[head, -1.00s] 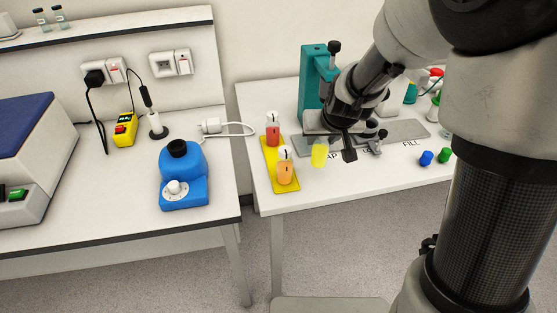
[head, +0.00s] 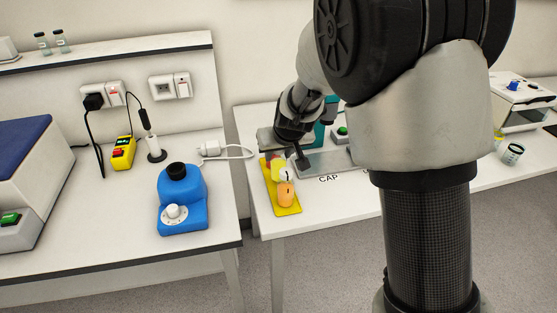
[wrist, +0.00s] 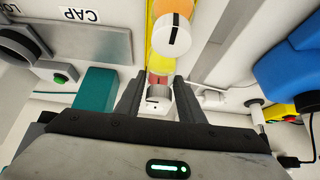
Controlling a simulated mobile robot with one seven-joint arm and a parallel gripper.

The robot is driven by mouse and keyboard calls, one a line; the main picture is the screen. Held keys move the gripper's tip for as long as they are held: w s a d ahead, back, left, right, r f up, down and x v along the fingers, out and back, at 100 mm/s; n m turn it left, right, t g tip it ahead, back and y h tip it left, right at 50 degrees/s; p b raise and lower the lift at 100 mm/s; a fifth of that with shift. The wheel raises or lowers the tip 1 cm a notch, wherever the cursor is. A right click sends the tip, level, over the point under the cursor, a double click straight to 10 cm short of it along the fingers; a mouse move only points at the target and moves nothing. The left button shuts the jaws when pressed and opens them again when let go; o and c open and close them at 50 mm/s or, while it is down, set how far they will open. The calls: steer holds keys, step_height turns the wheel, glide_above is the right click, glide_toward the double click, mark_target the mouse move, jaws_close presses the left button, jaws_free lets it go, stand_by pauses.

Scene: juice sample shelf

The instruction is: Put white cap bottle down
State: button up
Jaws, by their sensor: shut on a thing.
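My gripper (head: 287,158) is over the far end of the yellow tray (head: 290,210), shut on the white cap bottle. A white cap (wrist: 158,97) shows between the two fingers in the wrist view. In the head view the gripper covers most of the held bottle, and only a bit of yellow and red shows below it. I cannot tell whether the bottle touches the tray. An orange bottle (head: 286,194) with a white cap stands upright on the near part of the tray. It also shows in the wrist view (wrist: 178,10). The red bottle is mostly hidden.
A grey plate (head: 325,162) lies right of the tray, beside the CAP label (head: 328,179). A teal stand (wrist: 95,92) is close to the gripper. A blue device (head: 182,205) stands on the left bench, across a gap. A white cable (head: 235,152) runs behind the tray.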

steer(key=shift+f, duration=0.85)
steer(key=shift+f, duration=0.15)
steer(key=o, duration=1.3)
steer(key=shift+c, duration=0.2)
steer(key=shift+s+r, duration=0.15)
steer(key=shift+r, duration=0.3)
steer(key=p+v, duration=0.2)
steer(key=v, duration=0.9)
steer(key=shift+d+r+p, duration=0.1)
steer(key=shift+p, duration=0.2)
steer(key=s+d+r+m, duration=0.1)
steer(key=s+d+r, duration=0.2)
steer(key=s+d, duration=0.2)
steer(key=s+d+r+m+h, duration=0.1)
steer(key=s+d+r, duration=0.2)
steer(key=s, duration=0.9)
steer(key=s+d+r+m+g, duration=0.1)
steer(key=s+d+r, duration=0.2)
steer(key=s+d, duration=0.4)
steer(key=shift+s+r+h, duration=0.3)
steer(key=shift+s+h, duration=0.1)
steer(key=shift+s, duration=0.3)
